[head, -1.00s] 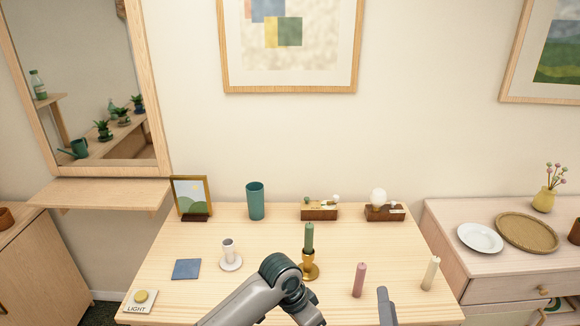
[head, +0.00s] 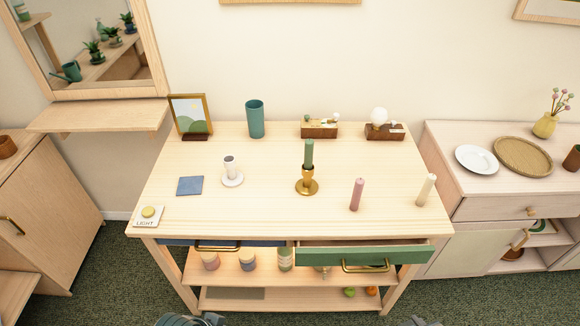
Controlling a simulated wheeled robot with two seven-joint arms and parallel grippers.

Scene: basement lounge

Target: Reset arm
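Neither of my grippers shows clearly in the head view. Only small grey pieces of my arms show at the bottom edge, left and right of centre. A green candle stands upright in a brass holder (head: 307,187) on the wooden table (head: 265,210). A pink candle (head: 356,194) and a cream candle (head: 427,189) stand at the right of the tabletop. A white candle holder (head: 232,172) stands left of centre, beside a blue square (head: 190,186).
A green-fronted drawer (head: 365,253) juts out under the table's right side. Jars stand on the shelf below. A light button (head: 149,215) sits at the front left corner. A picture frame (head: 191,116) and teal cup (head: 255,119) stand at the back.

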